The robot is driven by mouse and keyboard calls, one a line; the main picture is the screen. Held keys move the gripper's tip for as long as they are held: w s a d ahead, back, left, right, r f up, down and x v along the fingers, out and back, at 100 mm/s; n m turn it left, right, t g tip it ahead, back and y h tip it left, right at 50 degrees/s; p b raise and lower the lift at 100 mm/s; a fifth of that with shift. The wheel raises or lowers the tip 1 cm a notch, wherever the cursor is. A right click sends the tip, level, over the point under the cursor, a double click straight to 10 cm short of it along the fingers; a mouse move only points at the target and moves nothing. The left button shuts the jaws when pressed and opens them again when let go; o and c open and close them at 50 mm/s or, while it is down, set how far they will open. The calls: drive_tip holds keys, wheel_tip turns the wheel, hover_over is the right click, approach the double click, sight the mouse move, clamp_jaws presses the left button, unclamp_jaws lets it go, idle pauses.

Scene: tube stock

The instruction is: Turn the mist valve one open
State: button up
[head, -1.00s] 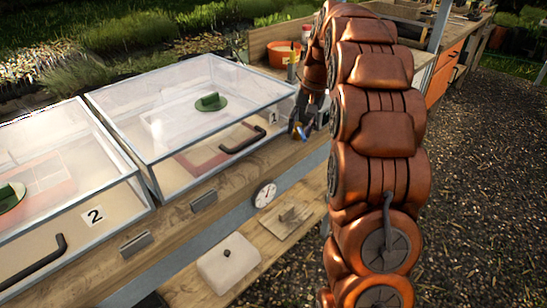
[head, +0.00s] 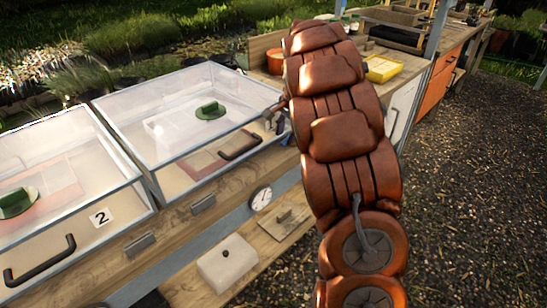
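My gripper (head: 276,116) is at the front right corner of the nearer-centre clear case (head: 176,84), small and partly hidden by my copper arm. I cannot tell whether its fingers are open or whether they touch the case. A small bluish patch shows beside the gripper; I cannot make out what it is. A green round piece with a raised grip (head: 209,110) shows at that case, left of my gripper and apart from it. No part is clearly recognisable as mist valve one. The case's number label is hidden now.
Another clear case labelled 2 (head: 101,217) stands at left, with a black handle (head: 40,262). A dial gauge (head: 260,198) is on the front rail above a white block (head: 227,262). A yellow tray (head: 383,68) lies on the bench behind my arm. Gravel at right is clear.

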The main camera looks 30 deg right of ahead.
wheel_tip(320, 180, up, 7)
drive_tip(key=s, duration=0.1)
drive_tip(key=s+a+r+n+g+p, duration=0.2)
drive_tip(key=s+a+n, duration=0.5)
drive_tip(key=s+a, duration=1)
drive_tip(key=shift+s+a+r+p, duration=0.25)
drive_tip(key=shift+s+r+p, duration=0.5)
drive_tip(key=shift+p, duration=0.45)
